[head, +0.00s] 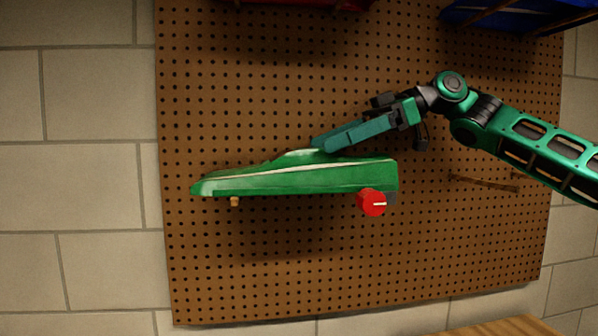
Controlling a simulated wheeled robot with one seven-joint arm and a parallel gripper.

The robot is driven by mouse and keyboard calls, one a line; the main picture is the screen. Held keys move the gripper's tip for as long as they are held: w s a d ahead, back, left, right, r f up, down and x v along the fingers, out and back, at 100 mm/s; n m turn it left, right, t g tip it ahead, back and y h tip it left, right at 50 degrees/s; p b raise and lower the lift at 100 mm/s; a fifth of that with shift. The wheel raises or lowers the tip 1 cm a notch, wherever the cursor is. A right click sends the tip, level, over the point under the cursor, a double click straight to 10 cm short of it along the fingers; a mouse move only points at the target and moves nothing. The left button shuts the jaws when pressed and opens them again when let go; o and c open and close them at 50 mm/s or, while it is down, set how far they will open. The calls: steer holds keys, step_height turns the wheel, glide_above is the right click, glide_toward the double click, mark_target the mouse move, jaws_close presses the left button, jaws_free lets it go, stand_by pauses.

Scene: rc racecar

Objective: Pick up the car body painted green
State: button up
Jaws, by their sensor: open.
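The green car body (300,178) hangs in front of the brown pegboard in the head view, its narrow nose to the left. It has a white stripe along its side. A red round piece (372,203) shows under its rear right end, and a small tan peg (234,202) under its front. My gripper (318,143) comes in from the right and reaches over the car's top near its middle. Its fingers overlap the car's upper edge in the picture. I cannot tell whether they touch it. No gap between the fingers shows from this side.
The pegboard (235,265) is mounted on a pale block wall (70,185). A red item (315,3) and a blue item (510,14) are cut off at the top. A thin peg (485,184) sits right of the car. A wooden surface (505,327) shows at bottom right.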

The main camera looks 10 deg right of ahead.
mark_target(301, 149)
steer(key=shift+x, duration=3.2)
steer(key=shift+w, duration=0.2)
steer(key=c, duration=1.2)
